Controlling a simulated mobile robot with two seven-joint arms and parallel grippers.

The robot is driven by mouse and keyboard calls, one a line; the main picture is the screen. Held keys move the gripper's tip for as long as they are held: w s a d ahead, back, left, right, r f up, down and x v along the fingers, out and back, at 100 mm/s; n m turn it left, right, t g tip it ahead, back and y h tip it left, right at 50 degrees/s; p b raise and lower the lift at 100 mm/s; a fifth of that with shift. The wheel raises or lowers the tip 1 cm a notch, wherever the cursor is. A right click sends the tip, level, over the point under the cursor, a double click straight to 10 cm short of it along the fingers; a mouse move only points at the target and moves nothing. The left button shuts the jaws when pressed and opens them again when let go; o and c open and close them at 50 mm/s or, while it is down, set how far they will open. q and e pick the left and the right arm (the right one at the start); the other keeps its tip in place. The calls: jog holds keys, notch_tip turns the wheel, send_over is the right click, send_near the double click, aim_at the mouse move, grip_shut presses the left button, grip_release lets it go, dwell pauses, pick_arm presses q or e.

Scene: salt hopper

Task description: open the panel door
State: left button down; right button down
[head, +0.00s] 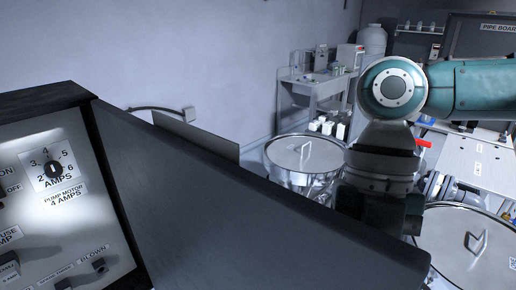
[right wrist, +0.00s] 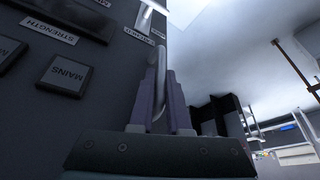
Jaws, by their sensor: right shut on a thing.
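The panel door (head: 250,205) is a large dark slab that stands swung open from the cabinet (head: 45,100), its plain inner side toward me. Inside the cabinet a lit pale panel shows an AMPS dial (head: 53,168). In the right wrist view the door's dark outer face (right wrist: 95,75) carries labels STRENGTH and MAINS and a pale curved handle (right wrist: 158,85). My right gripper (right wrist: 166,78) is shut on that handle. In the head view my right arm comes down behind the door's far end, which hides the fingers. My left gripper is not in view.
Lidded steel drums stand beyond the door, one at the middle (head: 300,158) and one at the lower right (head: 470,245). A bench (head: 315,90) is by the back wall. A red-handled item (head: 424,143) shows beside my right arm.

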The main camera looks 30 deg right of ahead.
dwell(0.3)
jog(key=c, duration=0.9)
grip_release()
jog(key=shift+w+d, duration=0.1)
jog(key=shift+w+d+r+b, duration=0.15)
jog(key=shift+r+b, duration=0.2)
jog(key=shift+b, duration=0.05)
jog(key=b+v, duration=0.3)
jog(key=v, duration=0.6)
jog(key=shift+r, duration=0.1)
